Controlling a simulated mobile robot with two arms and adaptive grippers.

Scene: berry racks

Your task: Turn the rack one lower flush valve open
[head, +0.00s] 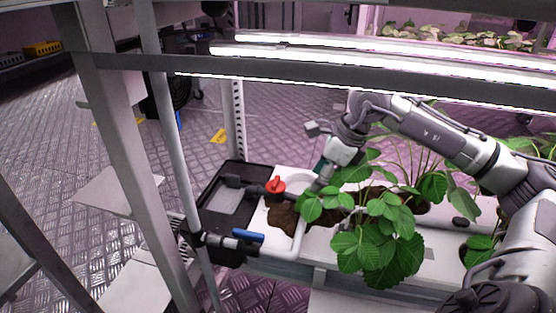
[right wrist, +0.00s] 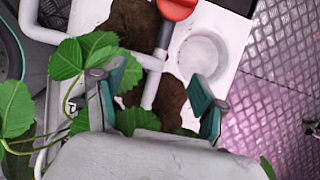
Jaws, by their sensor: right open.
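A red valve handle (head: 274,187) sits on a dark fitting of the pipework beside the black tray, at the end of the rack's white trough. It also shows at the top edge of the right wrist view (right wrist: 177,8). A blue lever handle (head: 248,236) lies along the pipe nearer to me. I cannot tell from the pictures which one is the lower flush valve. My right gripper (head: 320,175) is open and empty, just right of the red handle and apart from it; leaves partly hide it. Its teal fingers show spread in the right wrist view (right wrist: 158,88). My left gripper is not in view.
Leafy plants (head: 380,235) stand in the trough below and around my right gripper. The black tray (head: 211,220) holds pipe fittings. A grey rack post (head: 135,150) stands left, and lit lamp bars (head: 380,57) cross above my right arm. Patterned metal floor lies beyond.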

